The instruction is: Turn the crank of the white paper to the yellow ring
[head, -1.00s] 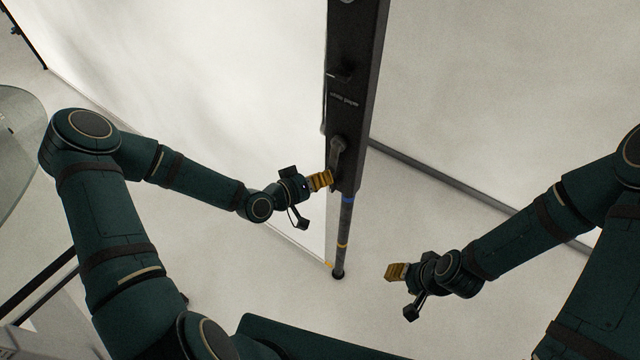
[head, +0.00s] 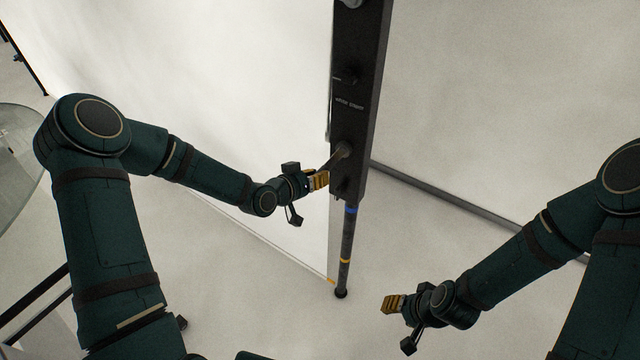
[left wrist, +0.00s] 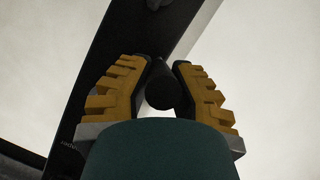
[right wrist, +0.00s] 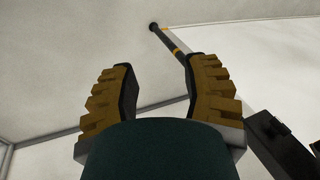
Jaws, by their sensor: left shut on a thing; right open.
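The crank (head: 342,151) sits on the lower part of a black upright housing (head: 358,105). Its arm points down and left from its hub. My left gripper (head: 322,181) is shut on the crank's dark round handle, which shows between its yellow fingers in the left wrist view (left wrist: 163,90). The white paper (head: 250,90) hangs left of the housing, its lower edge slanting down to the pole. The yellow ring (head: 345,261) is low on the pole, close to the paper's lower corner; it also shows in the right wrist view (right wrist: 176,52). My right gripper (head: 392,304) is open and empty.
A blue ring (head: 351,210) is higher on the pole, just under the housing. A dark floor bar (head: 450,195) runs off to the right. A glass tabletop (head: 18,150) is at far left. The floor between my arms is clear.

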